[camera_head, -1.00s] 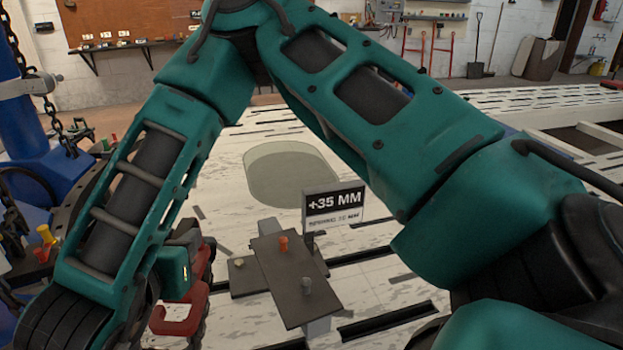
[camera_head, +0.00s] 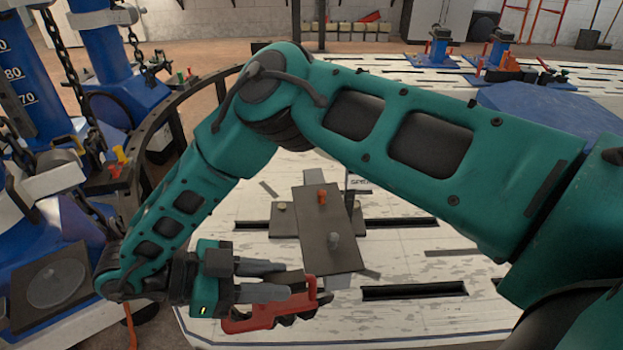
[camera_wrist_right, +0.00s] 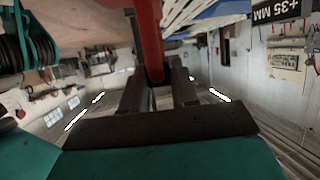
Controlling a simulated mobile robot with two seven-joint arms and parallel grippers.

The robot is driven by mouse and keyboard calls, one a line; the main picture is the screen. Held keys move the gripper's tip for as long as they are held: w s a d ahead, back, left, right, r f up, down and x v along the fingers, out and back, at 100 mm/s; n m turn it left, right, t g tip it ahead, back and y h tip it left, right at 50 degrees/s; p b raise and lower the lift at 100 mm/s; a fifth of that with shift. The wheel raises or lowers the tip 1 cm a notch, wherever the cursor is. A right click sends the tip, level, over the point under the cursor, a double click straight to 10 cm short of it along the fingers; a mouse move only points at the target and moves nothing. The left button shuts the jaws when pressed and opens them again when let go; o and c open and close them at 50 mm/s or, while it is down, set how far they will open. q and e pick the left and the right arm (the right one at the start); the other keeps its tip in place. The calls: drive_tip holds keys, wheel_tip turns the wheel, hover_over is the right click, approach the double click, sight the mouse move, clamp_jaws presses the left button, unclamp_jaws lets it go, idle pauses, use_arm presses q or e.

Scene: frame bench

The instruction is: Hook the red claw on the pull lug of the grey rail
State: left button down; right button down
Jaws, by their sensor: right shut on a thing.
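My right gripper (camera_head: 288,281) is shut on the red claw (camera_head: 262,318) in the head view. The claw lies sideways below the fingers, in front of the dark plate's near end. In the right wrist view the claw (camera_wrist_right: 148,42) rises as a red bar between the two fingers (camera_wrist_right: 158,88). A dark curved rail (camera_head: 170,112) stands left of my right arm; it may be the grey rail, but I cannot tell. Its pull lug cannot be made out. The claw is well apart from this rail. My left gripper does not show.
A dark plate (camera_head: 318,220) with an orange and a grey knob stands on the white slotted bench (camera_head: 420,310). Blue posts (camera_head: 110,50) with hanging chains (camera_head: 62,60) crowd the left. A blue flat block (camera_head: 550,110) lies at the right back.

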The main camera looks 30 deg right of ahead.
sight(253, 321)
drive_tip(key=a+m+g+y, duration=0.1)
drive_tip(key=m+g+y, duration=0.1)
drive_tip(key=a+m+g+y, duration=0.1)
drive_tip(key=m+g+y, duration=0.1)
drive_tip(key=m, duration=0.1)
drive_tip(key=s+m+g+y, duration=0.1)
drive_tip(key=m+g+y, duration=0.1)
drive_tip(key=g, duration=0.1)
drive_tip(key=shift+a+f+m+p, duration=0.15)
drive_tip(key=shift+a+m+p, duration=0.25)
drive_tip(key=m+y, duration=0.2)
drive_tip(key=a+m+g+y, duration=0.1)
drive_tip(key=m+y, duration=0.1)
drive_tip(key=shift+w+y, duration=0.15)
drive_tip(key=shift+y, duration=0.25)
drive_tip(key=w+d+m+t+y+p, duration=0.1)
drive_tip(key=w+d+m+t+y, duration=0.5)
drive_tip(key=d+m+t, duration=0.4)
drive_tip(key=w+d+m+t+y+p, duration=0.2)
drive_tip(key=w+d+m+t+y, duration=0.5)
drive_tip(key=m, duration=0.9)
drive_tip(key=shift+w+d+r+t, duration=0.45)
drive_tip(key=shift+w+d+t, duration=0.55)
drive_tip(key=shift+d+t, duration=0.6)
